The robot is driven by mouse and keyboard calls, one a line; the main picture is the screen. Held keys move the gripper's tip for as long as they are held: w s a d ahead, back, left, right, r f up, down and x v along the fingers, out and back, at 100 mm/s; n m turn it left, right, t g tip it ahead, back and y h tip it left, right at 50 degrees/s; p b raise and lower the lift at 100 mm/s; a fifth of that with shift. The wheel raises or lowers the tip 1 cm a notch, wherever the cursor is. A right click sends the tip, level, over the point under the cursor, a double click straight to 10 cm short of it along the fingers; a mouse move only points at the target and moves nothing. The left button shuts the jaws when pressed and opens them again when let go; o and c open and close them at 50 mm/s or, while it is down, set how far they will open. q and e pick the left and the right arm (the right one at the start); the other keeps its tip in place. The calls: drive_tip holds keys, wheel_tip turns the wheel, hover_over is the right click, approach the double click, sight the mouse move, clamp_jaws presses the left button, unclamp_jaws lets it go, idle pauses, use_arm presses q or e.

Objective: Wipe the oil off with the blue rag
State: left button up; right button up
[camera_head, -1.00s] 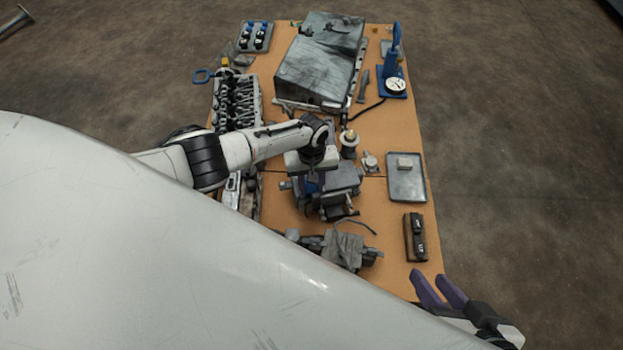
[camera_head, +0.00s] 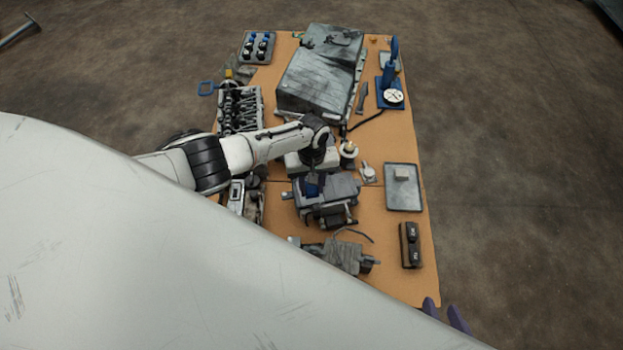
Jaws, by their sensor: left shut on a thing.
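My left gripper (camera_head: 313,178) points down over a grey machine part (camera_head: 343,187) in the middle of the table. It is shut on a small dark blue patch of cloth, the blue rag (camera_head: 312,189), at the part's upper left. The gripper's own wrist partly hides its fingers, and I cannot tell how firmly the rag touches the part. Dark smears that look like oil mark the large grey metal box (camera_head: 318,82) at the back. My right gripper (camera_head: 444,312) shows only its two purple fingertips, apart and empty, by the table's front right corner.
A large pale curved surface (camera_head: 130,250) fills the lower left and hides part of the table (camera_head: 395,275). A grey tray (camera_head: 404,200), a black switch block (camera_head: 411,245) and a blue gauge stand (camera_head: 391,85) line the right side. An engine head (camera_head: 240,108) lies at left.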

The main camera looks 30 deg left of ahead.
sight(312, 190)
use_arm(q)
drive_tip(key=shift+r, duration=0.25)
wheel_tip(312, 190, up, 3)
drive_tip(key=p, duration=0.3)
drive_tip(key=shift+f, duration=0.1)
